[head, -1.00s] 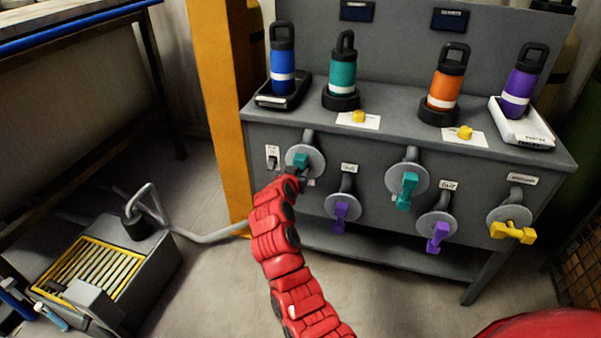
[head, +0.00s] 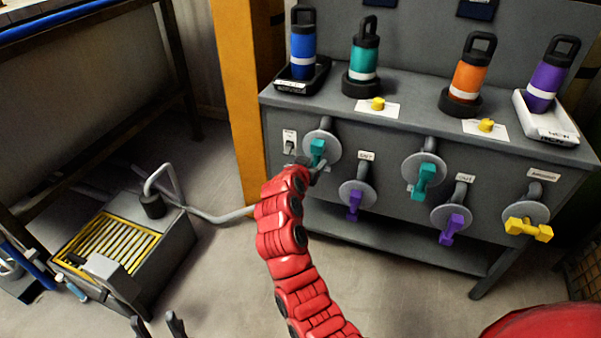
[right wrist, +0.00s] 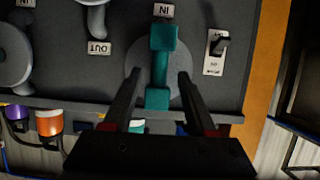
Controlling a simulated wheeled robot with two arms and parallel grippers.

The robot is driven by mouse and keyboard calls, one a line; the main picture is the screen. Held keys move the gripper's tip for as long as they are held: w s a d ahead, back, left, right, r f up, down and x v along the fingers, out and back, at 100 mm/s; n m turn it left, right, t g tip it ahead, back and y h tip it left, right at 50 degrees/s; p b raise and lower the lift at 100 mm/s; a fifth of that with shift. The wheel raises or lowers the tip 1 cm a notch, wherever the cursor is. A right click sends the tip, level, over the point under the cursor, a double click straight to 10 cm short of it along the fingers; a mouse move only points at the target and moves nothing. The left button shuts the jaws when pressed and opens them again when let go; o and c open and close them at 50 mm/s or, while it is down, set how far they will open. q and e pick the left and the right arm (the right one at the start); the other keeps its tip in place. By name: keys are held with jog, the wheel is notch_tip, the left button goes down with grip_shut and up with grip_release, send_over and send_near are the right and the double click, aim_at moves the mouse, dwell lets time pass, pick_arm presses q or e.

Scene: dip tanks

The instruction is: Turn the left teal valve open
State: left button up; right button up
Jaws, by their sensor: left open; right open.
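The left teal valve (head: 317,149) is on the grey cabinet's front, at its upper left, with a teal handle on a round grey disc. My right gripper (head: 317,168) is at this valve, partly hidden behind its own red arm. In the right wrist view the teal handle (right wrist: 162,62) runs up and down the picture. My open right fingers (right wrist: 156,76) stand on either side of its lower part, with gaps showing on both sides. My left gripper (head: 155,324) is open and empty at the bottom edge, away from the cabinet.
A second teal valve (head: 423,178), two purple valves (head: 354,203) (head: 452,227) and a yellow valve (head: 527,229) are to the right. A switch (right wrist: 221,46) is beside the left valve. Bottles stand on the cabinet top (head: 415,110). A yellow post (head: 238,110) is close on the left.

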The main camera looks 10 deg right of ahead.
jog(key=p+v, duration=0.1)
jog(key=v, duration=1.2)
jog(key=shift+w+f, duration=0.1)
